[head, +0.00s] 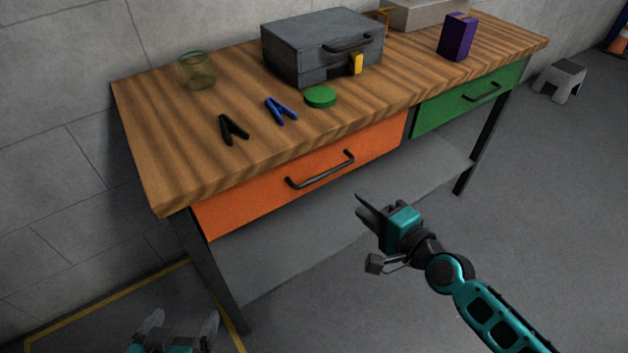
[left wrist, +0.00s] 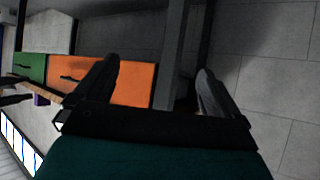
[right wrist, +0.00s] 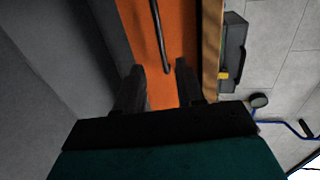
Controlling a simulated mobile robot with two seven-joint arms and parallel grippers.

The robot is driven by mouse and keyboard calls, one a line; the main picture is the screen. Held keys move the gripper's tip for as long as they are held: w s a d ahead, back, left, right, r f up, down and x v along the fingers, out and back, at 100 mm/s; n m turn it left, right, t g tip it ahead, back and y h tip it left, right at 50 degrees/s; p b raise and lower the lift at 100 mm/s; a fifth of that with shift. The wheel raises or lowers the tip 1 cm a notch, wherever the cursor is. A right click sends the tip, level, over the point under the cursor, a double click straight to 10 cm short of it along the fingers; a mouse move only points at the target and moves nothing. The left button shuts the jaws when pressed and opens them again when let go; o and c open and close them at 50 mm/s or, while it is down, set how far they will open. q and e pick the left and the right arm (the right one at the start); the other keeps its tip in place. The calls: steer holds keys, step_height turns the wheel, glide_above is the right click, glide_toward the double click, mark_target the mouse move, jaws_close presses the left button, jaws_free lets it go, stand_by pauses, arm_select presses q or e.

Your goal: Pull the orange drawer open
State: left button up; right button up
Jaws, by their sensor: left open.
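The orange drawer (head: 300,178) sits under the left part of the workbench top, and its front looks flush with the bench. Its black bar handle (head: 320,171) shows whole in the head view; part of it shows in the right wrist view (right wrist: 160,40). My right gripper (head: 359,205) is in front of the drawer, right of and below the handle and apart from it. Its fingers are parted with nothing between them. My left gripper (head: 182,322) is low at the bottom left, open and empty, away from the drawer. The drawer's inside is hidden.
A green drawer (head: 465,98) is at the bench's right. On the wooden top (head: 200,150) are a grey case (head: 310,50), a glass jar (head: 197,72), a green disc (head: 320,96), two clamp-like tools and a purple box (head: 457,36). Clear floor lies in front.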

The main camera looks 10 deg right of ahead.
mark_target(327, 175)
steer(key=b+x, duration=0.1)
steer(key=x, duration=1.1)
steer(key=shift+w+b, duration=0.3)
jaws_close()
